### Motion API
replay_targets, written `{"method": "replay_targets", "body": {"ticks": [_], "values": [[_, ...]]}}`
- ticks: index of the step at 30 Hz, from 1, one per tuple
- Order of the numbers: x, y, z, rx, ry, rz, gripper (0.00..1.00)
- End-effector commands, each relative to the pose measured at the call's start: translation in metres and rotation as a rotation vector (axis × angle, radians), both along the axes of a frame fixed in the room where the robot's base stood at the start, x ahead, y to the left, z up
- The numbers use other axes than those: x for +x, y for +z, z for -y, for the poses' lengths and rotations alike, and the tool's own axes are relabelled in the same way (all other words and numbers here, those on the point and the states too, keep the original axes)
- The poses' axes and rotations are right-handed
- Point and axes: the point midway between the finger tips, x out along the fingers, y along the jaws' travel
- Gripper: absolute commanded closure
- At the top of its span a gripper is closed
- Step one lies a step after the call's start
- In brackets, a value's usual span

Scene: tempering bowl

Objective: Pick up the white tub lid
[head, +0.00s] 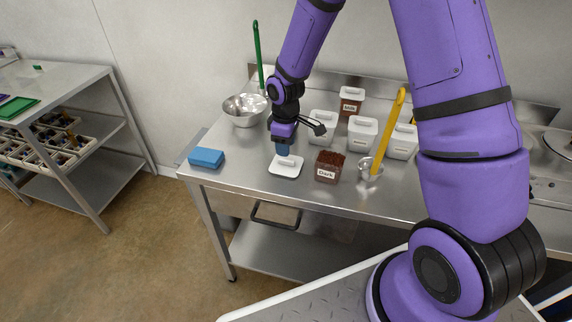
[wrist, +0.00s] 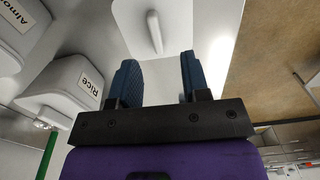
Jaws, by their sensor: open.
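The white tub lid (head: 285,170) lies flat on the steel table, in front of the tubs and left of the open tub labelled Dark (head: 328,168). It has a raised white bar handle on top. My gripper (head: 287,153) points down right over the lid, with its fingers hiding part of it. In the wrist view the two blue fingers of my gripper (wrist: 158,75) are apart with nothing between them. The handle of the lid (wrist: 154,32) shows just beyond the fingertips, roughly in line with the gap.
A blue sponge-like block (head: 206,158) lies left of the lid. A metal bowl (head: 244,110) stands behind it. Lidded white tubs (head: 361,133) and an open Milk tub (head: 350,103) stand behind.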

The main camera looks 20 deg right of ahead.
Motion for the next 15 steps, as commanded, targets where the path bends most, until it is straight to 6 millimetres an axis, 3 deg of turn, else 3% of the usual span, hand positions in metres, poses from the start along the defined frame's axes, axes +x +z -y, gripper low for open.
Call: {"method": "replay_targets", "body": {"ticks": [7,15], "values": [[0.000,-0.016,0.001,-0.001,0.000,-0.001,0.57],[0.003,-0.051,0.004,-0.001,0.000,-0.002,0.57]]}}
